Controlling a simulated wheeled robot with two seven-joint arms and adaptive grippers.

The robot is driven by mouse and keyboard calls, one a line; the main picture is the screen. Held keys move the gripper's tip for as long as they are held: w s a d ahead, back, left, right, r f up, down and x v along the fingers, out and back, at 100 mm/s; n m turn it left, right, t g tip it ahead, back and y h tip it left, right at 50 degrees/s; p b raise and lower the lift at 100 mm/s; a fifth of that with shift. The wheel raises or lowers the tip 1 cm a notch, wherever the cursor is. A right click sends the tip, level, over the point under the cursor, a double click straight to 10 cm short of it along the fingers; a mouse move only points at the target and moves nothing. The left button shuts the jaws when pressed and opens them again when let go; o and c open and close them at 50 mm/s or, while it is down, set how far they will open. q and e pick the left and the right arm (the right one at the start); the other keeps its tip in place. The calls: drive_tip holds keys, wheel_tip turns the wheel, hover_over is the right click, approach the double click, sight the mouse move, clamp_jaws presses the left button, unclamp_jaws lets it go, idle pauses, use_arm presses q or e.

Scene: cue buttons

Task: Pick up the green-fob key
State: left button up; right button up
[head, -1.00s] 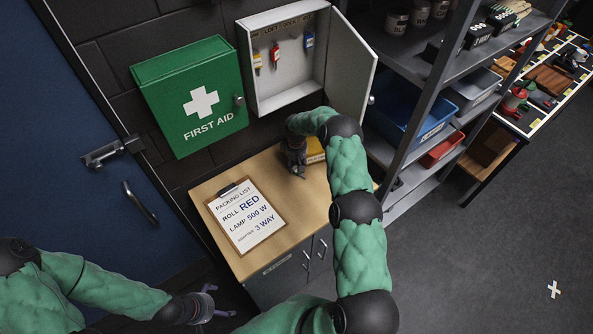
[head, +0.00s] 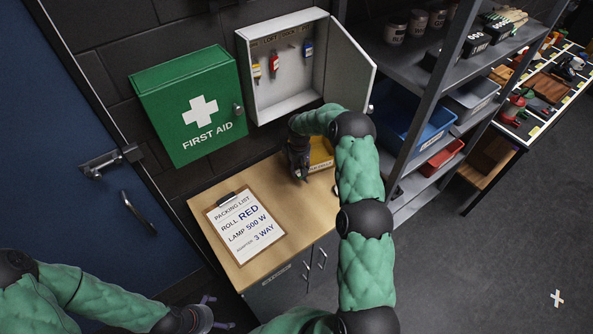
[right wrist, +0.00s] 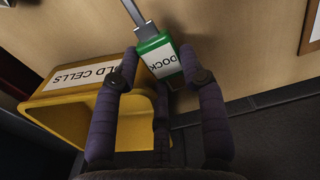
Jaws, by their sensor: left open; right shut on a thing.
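The green-fob key (right wrist: 160,55) is between the fingers of my right gripper (right wrist: 157,75) in the right wrist view. Its fob has a white label reading DOCK, and its metal shank points away to the upper left. The right gripper (head: 300,168) also shows in the head view, just above the wooden counter beside a yellow bin; the key cannot be made out there. My left gripper (head: 213,312) is open and empty at the bottom of the head view, in front of the cabinet.
The yellow bin (head: 322,151), labelled CELLS, stands at the counter's back. An open key cabinet (head: 284,105) on the wall holds yellow, red and blue keys. A clipboard (head: 246,228) lies on the wooden counter (head: 290,205). Grey shelving (head: 434,100) stands to the right.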

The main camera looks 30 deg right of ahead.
drive_tip(key=s+d+r+b, duration=0.1)
drive_tip(key=s+d+r, duration=0.1)
drive_tip(key=s+r, duration=0.5)
drive_tip(key=s, duration=0.4)
drive_tip(key=shift+s+r+b, duration=0.25)
drive_tip(key=shift+s+b, duration=0.15)
idle(0.4)
drive_tip(key=w+r+t+b, duration=0.1)
drive_tip(key=w+r+t, duration=0.3)
drive_tip(key=w+r, duration=0.35)
drive_tip(key=w+d+r+t+h+b, duration=0.1)
drive_tip(key=w+d+r+t, duration=0.2)
drive_tip(key=r, duration=0.5)
drive_tip(key=w+d+r+m+t+b, duration=0.1)
drive_tip(key=w+d+r+t, duration=0.2)
drive_tip(key=r, duration=0.5)
drive_tip(key=w+d+r+t+h+b, duration=0.1)
drive_tip(key=w+d+r+t, duration=0.2)
drive_tip(key=r, duration=0.5)
drive_tip(key=shift+w+a+f+p, duration=0.25)
drive_tip(key=shift+w+p, duration=0.85)
drive_tip(key=shift+w, duration=0.7)
drive_tip(key=shift+w+a+f+p, duration=0.15)
drive_tip(key=shift+w+a+p, duration=0.2)
drive_tip(key=shift+w+p, duration=1.05)
drive_tip(key=shift+w+a+f+p, duration=0.25)
drive_tip(key=shift+w+p, duration=0.5)
drive_tip(key=shift+w, duration=1.4)
